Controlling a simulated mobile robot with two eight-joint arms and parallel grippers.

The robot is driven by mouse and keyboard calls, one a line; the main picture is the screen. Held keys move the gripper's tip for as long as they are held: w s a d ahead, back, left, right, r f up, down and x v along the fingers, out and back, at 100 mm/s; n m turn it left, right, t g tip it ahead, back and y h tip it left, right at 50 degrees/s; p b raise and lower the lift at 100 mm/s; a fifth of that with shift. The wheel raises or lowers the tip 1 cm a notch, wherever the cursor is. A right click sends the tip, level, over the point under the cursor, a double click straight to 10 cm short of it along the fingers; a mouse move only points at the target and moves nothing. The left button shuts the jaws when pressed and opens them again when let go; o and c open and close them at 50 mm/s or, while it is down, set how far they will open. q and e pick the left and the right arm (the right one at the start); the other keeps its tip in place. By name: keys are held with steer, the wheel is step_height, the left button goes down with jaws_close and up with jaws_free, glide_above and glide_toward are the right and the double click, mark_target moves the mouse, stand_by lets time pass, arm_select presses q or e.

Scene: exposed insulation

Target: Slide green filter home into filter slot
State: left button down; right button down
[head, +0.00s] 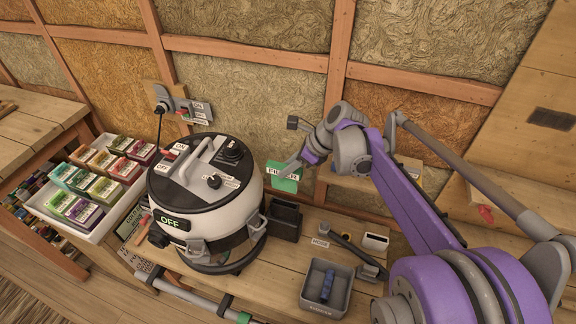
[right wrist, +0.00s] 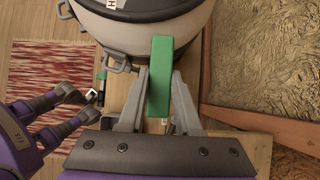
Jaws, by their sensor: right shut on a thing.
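The green filter (head: 284,178), a flat block with a white label, is held upright in the air right of the vacuum (head: 205,200). My right gripper (head: 292,163) is shut on its upper part. In the right wrist view the filter (right wrist: 160,75) stands between the two fingers, next to the vacuum's body. An open black box (head: 284,221) stands below the filter, beside the vacuum; I cannot tell for sure whether it is the filter slot. In the right wrist view my left gripper (right wrist: 92,96) is at the left, apart from the filter; its jaws are unclear.
A grey bin (head: 326,288) with a blue item stands at the bench front. A black handle-like tool (head: 352,252) and a small white-topped box (head: 375,242) lie right of the black box. A white tray (head: 98,228) of coloured boxes is at left. The insulated wall rises close behind.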

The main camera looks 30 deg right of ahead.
mark_target(280, 188)
steer(key=shift+f+b, duration=1.7)
steer(key=shift+f, duration=1.15)
steer(key=shift+f, duration=0.15)
steer(key=shift+f+b, duration=0.35)
step_height(280, 188, down, 7)
steer(key=b, duration=0.4)
steer(key=shift+b, duration=0.4)
stand_by(1.0)
steer(key=c, duration=0.5)
jaws_free()
steer(key=p+v, duration=0.1)
steer(key=v, duration=0.9)
steer(key=shift+s+d+r, duration=0.15)
steer(key=shift+s+r, duration=0.05)
steer(key=shift+r, duration=0.1)
